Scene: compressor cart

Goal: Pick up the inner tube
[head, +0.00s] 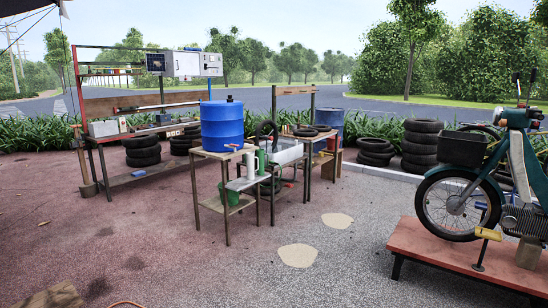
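Two black rings that could be the inner tube show in the head view, both small and distant. One upright black ring (258,128) stands at the back of the middle work tables, beside the blue drum. A flat black ring (306,132) lies on the wooden table to the right of it. I cannot tell which of them is a tube and which a tyre. Neither of my grippers is in view.
The paved ground in front (190,270) is mostly clear.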

